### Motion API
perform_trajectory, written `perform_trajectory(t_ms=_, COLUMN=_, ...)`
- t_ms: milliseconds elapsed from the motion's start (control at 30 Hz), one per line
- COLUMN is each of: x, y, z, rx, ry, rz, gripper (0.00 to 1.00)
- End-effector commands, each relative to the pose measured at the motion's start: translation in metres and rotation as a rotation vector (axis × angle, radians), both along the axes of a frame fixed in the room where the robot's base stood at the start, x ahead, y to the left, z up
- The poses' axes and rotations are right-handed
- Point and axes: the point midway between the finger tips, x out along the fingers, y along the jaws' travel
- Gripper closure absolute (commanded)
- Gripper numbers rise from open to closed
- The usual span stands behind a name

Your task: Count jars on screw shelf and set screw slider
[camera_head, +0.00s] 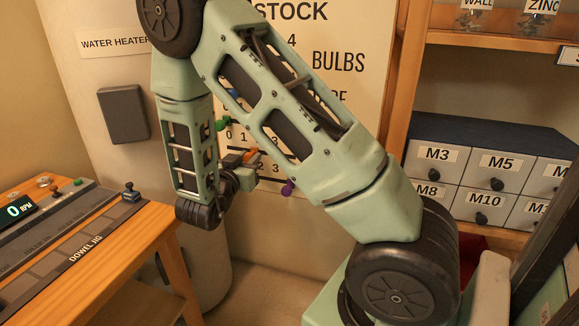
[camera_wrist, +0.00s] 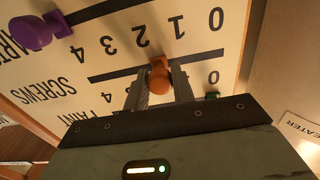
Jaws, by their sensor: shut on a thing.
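My gripper (camera_wrist: 158,88) is shut on the orange knob (camera_wrist: 158,75) of a slider on the stock board (camera_wrist: 235,60). The orange slider's slot runs beside the word SCREWS, upside down in the wrist view. The knob sits nearest the 2, on the side toward the 1. In the head view the orange knob (camera_head: 248,157) shows beside my gripper. At the head view's top right, labelled containers marked WALL (camera_head: 478,4) and ZINC (camera_head: 541,5) stand on a shelf (camera_head: 480,41). They are cut off, so I cannot count jars.
A purple knob (camera_wrist: 38,31) and a green knob (camera_wrist: 212,96) sit on neighbouring sliders. A drawer cabinet (camera_head: 475,160) stands under the shelf at right. A wooden bench (camera_head: 125,235) with a DOWEL JIG panel is at left. My arm hides much of the board.

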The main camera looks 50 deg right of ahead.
Motion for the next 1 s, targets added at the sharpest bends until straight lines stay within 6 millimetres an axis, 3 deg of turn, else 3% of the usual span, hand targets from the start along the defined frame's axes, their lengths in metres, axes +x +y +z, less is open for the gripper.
perform_trajectory(t_ms=1000, x=-0.037, y=-0.013, z=0.0, rx=0.0, ry=0.001, rz=0.0, gripper=0.84)
